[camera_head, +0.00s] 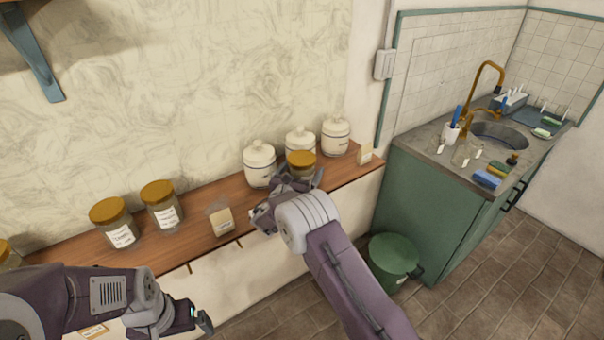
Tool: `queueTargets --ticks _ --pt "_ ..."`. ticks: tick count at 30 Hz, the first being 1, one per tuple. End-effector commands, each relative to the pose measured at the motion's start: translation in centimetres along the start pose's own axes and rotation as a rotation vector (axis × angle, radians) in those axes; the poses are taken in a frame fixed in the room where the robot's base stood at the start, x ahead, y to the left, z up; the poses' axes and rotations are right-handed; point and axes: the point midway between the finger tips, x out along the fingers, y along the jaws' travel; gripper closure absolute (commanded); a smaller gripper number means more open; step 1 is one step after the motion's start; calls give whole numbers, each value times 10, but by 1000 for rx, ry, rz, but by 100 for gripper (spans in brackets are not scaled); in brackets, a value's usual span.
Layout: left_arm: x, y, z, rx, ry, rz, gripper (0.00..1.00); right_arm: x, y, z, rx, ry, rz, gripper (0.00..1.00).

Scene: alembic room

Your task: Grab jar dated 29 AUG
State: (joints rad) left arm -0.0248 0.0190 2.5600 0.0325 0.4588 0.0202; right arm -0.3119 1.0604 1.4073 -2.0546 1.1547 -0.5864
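Glass jars with gold lids and white labels stand on the wooden shelf: one jar (115,225) at the left, another jar (162,207) beside it, and a third jar (301,160) near the right end. The label print is too small to read, so I cannot tell which jar bears 29 AUG. My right gripper (294,182) is at the third jar and hides its lower part. I cannot tell whether its fingers close on the jar. My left gripper (200,320) is low in front of the shelf, away from the jars, its fingers seen edge-on.
White lidded canisters (259,165) stand behind the third jar. A partial jar (8,256) is at the left edge. A green bin (393,262) and sink counter (440,160) are at the right.

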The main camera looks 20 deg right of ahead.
Motion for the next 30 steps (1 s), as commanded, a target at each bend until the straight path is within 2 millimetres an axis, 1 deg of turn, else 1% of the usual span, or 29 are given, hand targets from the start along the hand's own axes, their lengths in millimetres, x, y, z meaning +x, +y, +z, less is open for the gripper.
queueTargets --ticks 1,2,3,5,6,7,8,14,17,20,23,24,26,30 --pt "0 0 0 0 0 0 1 0 0 0 0 0 0 19" --pt "0 0 0 0 0 0 1 0 0 0 0 0 0 28" --pt "0 0 0 0 0 0 1 0 0 0 0 0 0 39" --pt "0 0 0 0 0 0 1 0 0 0 0 0 0 56" --pt "0 0 0 0 0 0 1 0 0 0 0 0 0 67" --pt "0 0 0 0 0 0 1 0 0 0 0 0 0 75" --pt "0 0 0 0 0 0 1 0 0 0 0 0 0 81" --pt "0 0 0 0 0 0 1 0 0 2 1 -2 0 81" --pt "2 0 0 0 0 0 1 0 0 6 3 -4 0 81" --pt "5 0 1 0 0 0 1 -1 0 16 4 -6 0 81" --pt "11 0 1 0 0 0 1 -2 0 34 7 -5 0 81" --pt "14 0 1 0 0 0 1 -3 0 44 7 -6 0 81" --pt "16 0 2 0 0 0 1 -10 -13 49 1 -3 -1 81" --pt "26 0 3 0 0 0 1 -27 -42 67 3 -4 0 81"
